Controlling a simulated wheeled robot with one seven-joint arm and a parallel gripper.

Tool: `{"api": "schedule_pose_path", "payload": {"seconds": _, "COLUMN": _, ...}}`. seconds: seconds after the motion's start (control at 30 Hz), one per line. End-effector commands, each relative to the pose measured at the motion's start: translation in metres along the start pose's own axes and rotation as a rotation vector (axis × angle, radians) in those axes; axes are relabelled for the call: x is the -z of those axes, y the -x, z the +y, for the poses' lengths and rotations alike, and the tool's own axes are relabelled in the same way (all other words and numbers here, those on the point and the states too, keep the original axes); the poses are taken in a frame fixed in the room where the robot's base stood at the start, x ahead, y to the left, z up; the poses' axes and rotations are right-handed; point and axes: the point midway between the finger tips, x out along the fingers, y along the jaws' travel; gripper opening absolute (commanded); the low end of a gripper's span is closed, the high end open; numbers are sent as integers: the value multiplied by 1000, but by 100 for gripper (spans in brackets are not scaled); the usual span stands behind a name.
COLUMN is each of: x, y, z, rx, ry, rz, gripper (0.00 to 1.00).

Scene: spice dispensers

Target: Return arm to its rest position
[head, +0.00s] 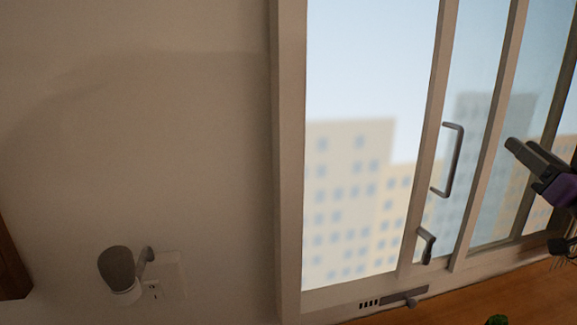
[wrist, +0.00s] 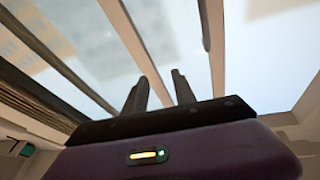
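My gripper (head: 528,158) shows at the right edge of the head view, raised in front of the window. Its dark fingers point to the left there, and most of my arm is outside the picture. In the wrist view, the two fingers of my gripper (wrist: 160,82) stand apart with an empty gap between them. Nothing is held. The purple gripper body (wrist: 170,155) fills the bottom of the wrist view.
A framed window (head: 290,160) with a handle (head: 456,160) and a lower latch (head: 428,245) stands behind my gripper. A wooden surface (head: 460,303) lies below it, with a small green thing (head: 497,320) at the bottom edge. A wall-mounted fixture (head: 117,268) is at the lower left.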

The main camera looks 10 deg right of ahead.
Motion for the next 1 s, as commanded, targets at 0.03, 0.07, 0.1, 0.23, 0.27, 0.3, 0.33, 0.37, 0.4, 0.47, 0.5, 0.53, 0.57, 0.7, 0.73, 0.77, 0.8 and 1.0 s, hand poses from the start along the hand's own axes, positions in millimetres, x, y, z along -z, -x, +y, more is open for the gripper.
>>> {"api": "schedule_pose_path", "payload": {"seconds": 0.03, "x": -15, "y": 6, "z": 0, "rx": -28, "ry": -11, "rz": 6, "gripper": 32}}
{"api": "schedule_pose_path", "payload": {"seconds": 0.07, "x": -23, "y": 10, "z": 1, "rx": -45, "ry": -16, "rz": 13, "gripper": 32}}
{"api": "schedule_pose_path", "payload": {"seconds": 0.1, "x": -34, "y": 15, "z": 1, "rx": -69, "ry": -20, "rz": 21, "gripper": 32}}
{"api": "schedule_pose_path", "payload": {"seconds": 0.23, "x": -74, "y": 40, "z": -4, "rx": -139, "ry": -29, "rz": 39, "gripper": 32}}
{"api": "schedule_pose_path", "payload": {"seconds": 0.27, "x": -84, "y": 46, "z": -6, "rx": -153, "ry": -30, "rz": 41, "gripper": 32}}
{"api": "schedule_pose_path", "payload": {"seconds": 0.3, "x": -96, "y": 56, "z": -10, "rx": -169, "ry": -28, "rz": 42, "gripper": 32}}
{"api": "schedule_pose_path", "payload": {"seconds": 0.33, "x": -105, "y": 63, "z": -14, "rx": -178, "ry": -26, "rz": 43, "gripper": 32}}
{"api": "schedule_pose_path", "payload": {"seconds": 0.37, "x": -114, "y": 70, "z": -18, "rx": -188, "ry": -25, "rz": 43, "gripper": 32}}
{"api": "schedule_pose_path", "payload": {"seconds": 0.4, "x": -126, "y": 81, "z": -23, "rx": -199, "ry": -21, "rz": 41, "gripper": 32}}
{"api": "schedule_pose_path", "payload": {"seconds": 0.47, "x": -142, "y": 97, "z": -32, "rx": -211, "ry": -14, "rz": 38, "gripper": 32}}
{"api": "schedule_pose_path", "payload": {"seconds": 0.5, "x": -152, "y": 108, "z": -38, "rx": -216, "ry": -9, "rz": 35, "gripper": 32}}
{"api": "schedule_pose_path", "payload": {"seconds": 0.53, "x": -159, "y": 116, "z": -44, "rx": -219, "ry": -4, "rz": 32, "gripper": 32}}
{"api": "schedule_pose_path", "payload": {"seconds": 0.57, "x": -166, "y": 125, "z": -49, "rx": -221, "ry": 1, "rz": 28, "gripper": 32}}
{"api": "schedule_pose_path", "payload": {"seconds": 0.7, "x": -196, "y": 167, "z": -75, "rx": -218, "ry": 27, "rz": 4, "gripper": 32}}
{"api": "schedule_pose_path", "payload": {"seconds": 0.73, "x": -201, "y": 176, "z": -82, "rx": -214, "ry": 32, "rz": -2, "gripper": 32}}
{"api": "schedule_pose_path", "payload": {"seconds": 0.77, "x": -206, "y": 186, "z": -88, "rx": -210, "ry": 39, "rz": -10, "gripper": 32}}
{"api": "schedule_pose_path", "payload": {"seconds": 0.8, "x": -212, "y": 198, "z": -96, "rx": -203, "ry": 46, "rz": -19, "gripper": 32}}
{"api": "schedule_pose_path", "payload": {"seconds": 1.0, "x": -237, "y": 264, "z": -138, "rx": -149, "ry": 85, "rz": -82, "gripper": 32}}
